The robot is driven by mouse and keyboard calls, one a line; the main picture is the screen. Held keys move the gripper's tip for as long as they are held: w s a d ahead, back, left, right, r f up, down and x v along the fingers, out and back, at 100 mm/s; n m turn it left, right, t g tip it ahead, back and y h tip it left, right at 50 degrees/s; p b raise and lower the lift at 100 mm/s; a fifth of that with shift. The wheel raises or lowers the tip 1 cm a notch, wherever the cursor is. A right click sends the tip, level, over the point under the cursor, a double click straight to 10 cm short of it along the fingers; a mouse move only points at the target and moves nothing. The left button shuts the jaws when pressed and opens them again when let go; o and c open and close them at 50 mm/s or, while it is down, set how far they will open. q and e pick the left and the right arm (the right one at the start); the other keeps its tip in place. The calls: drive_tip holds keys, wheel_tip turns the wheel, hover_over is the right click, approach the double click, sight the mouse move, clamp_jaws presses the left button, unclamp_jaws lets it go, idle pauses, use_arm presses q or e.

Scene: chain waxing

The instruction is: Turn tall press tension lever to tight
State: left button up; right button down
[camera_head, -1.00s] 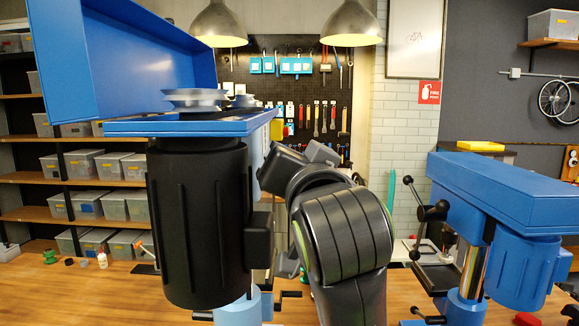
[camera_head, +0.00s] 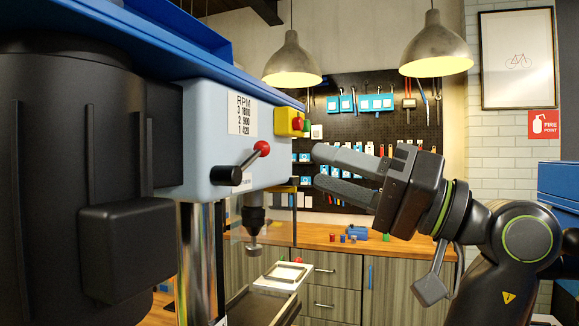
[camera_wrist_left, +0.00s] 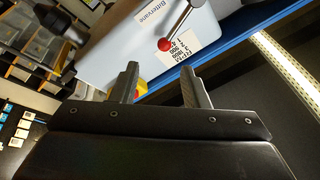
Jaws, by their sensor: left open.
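The tall press (camera_head: 215,130) fills the left of the head view, with a pale blue head and a black motor. Its tension lever (camera_head: 245,162) has a black hub and a short rod ending in a red ball, which points up to the right. My left gripper (camera_head: 320,167) comes in from the right, open and empty, its fingers pointing toward the lever and apart from it. In the left wrist view the lever's red ball (camera_wrist_left: 164,45) is beyond and between the open fingertips (camera_wrist_left: 160,82). My right gripper is not in view.
A yellow switch box (camera_head: 290,122) with a red knob sits on the press head near the fingertips. The spindle (camera_head: 253,215) hangs below the head. A wooden counter (camera_head: 400,245) and a tool pegboard (camera_head: 420,110) stand behind.

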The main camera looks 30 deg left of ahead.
sight(269, 151)
use_arm(q)
drive_tip(key=p+x, duration=0.1)
drive_tip(key=x, duration=0.2)
drive_tip(key=s+p+x, duration=0.1)
drive_tip(key=x, duration=0.2)
drive_tip(key=shift+r, duration=0.2)
drive_tip(key=shift+a+p, duration=0.4)
drive_tip(key=shift+a, duration=0.2)
clamp_jaws()
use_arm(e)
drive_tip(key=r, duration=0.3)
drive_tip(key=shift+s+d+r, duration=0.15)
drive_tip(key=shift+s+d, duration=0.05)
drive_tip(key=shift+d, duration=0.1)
